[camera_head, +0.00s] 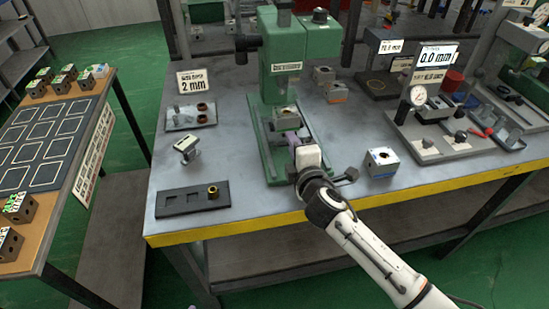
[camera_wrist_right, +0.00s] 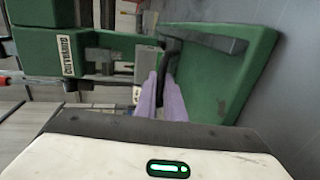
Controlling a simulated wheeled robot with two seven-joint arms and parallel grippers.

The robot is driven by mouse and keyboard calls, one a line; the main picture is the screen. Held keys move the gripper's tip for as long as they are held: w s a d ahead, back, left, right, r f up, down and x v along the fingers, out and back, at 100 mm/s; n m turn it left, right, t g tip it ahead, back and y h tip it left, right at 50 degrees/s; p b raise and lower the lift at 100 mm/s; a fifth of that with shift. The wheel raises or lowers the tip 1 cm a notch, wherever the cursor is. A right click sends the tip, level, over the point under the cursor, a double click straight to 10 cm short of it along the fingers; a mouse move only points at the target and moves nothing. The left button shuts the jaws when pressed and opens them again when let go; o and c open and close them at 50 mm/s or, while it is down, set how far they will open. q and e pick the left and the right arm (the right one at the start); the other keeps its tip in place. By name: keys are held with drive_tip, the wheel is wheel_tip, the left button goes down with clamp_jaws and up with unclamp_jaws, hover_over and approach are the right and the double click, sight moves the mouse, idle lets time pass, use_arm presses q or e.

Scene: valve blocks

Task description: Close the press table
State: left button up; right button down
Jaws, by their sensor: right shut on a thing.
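The green press (camera_head: 290,60) stands in the middle of the bench, with its green base and rails (camera_head: 270,160) reaching toward the front edge. The press table (camera_head: 285,113) is a small grey part low between the rails, below the press head. My right gripper (camera_head: 291,138) reaches in over the front of the base. Its purple fingers (camera_wrist_right: 161,98) are close together and shut on a part of the press table; the fingers hide the contact. The press body (camera_wrist_right: 45,55) and its green base plate (camera_wrist_right: 235,70) also show in the right wrist view. My left gripper is not in view.
A valve block (camera_head: 381,162) sits right of my right gripper. A dark tray with a brass ring (camera_head: 193,199), a small grey device (camera_head: 187,146) and a plate with rings (camera_head: 190,117) lie left of the press. The gauge station (camera_head: 440,140) is at right.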

drive_tip(key=shift+w+a, duration=0.1)
drive_tip(key=shift+w, duration=0.35)
drive_tip(key=c, duration=2.1)
unclamp_jaws()
drive_tip(key=shift+s, duration=0.1)
drive_tip(key=v, duration=1)
drive_tip(key=shift+s+p, duration=0.15)
drive_tip(key=shift+p, duration=0.2)
